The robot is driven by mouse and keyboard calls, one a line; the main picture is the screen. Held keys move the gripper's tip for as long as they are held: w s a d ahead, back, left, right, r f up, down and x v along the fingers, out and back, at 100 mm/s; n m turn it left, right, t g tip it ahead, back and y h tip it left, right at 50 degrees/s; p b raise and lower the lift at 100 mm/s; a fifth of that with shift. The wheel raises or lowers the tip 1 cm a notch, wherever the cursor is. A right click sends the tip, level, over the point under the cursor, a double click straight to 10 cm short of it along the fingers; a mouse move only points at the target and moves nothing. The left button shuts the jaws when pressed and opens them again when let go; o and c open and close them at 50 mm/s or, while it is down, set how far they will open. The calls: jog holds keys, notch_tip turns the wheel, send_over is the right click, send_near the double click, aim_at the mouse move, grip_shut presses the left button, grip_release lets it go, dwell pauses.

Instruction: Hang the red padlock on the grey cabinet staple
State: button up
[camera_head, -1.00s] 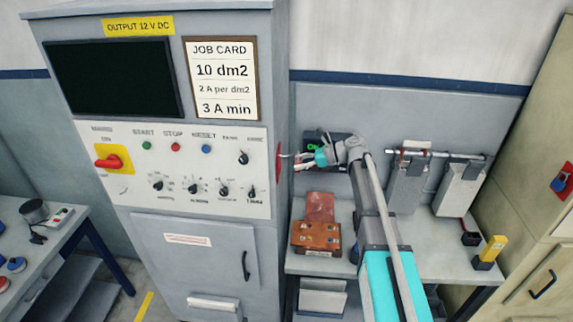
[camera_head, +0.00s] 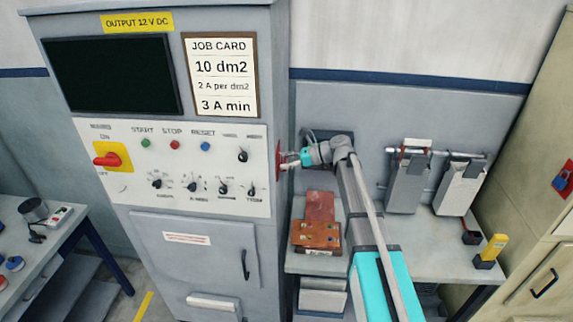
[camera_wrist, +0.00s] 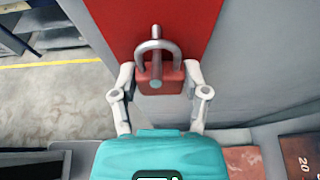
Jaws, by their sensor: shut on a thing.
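My gripper (camera_wrist: 158,80) is shut on the red padlock (camera_wrist: 171,82), one finger on each side of its body. The padlock's grey shackle (camera_wrist: 174,50) points up, away from my palm. A grey rod-like staple (camera_wrist: 156,32) stands in front of a red plate (camera_wrist: 195,22) and overlaps the shackle opening. I cannot tell for sure whether the shackle is around it. In the head view, my gripper (camera_head: 289,160) is close to the red plate (camera_head: 278,160) on the right side of the grey cabinet (camera_head: 283,60); the padlock is too small to make out there.
A bench (camera_head: 432,243) stands right of the cabinet. It carries a copper-coloured plate and block (camera_head: 318,235) and a yellow-and-black item (camera_head: 490,252). Two grey plates (camera_head: 407,185) hang from a rail behind. A beige cabinet (camera_head: 540,240) stands at far right.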

jog(key=shift+f, duration=0.2)
jog(key=o, duration=1.2)
jog(key=p+v, duration=0.4)
jog(key=v, duration=0.9)
jog(key=shift+s+d, duration=0.2)
jog(key=shift+d, duration=0.25)
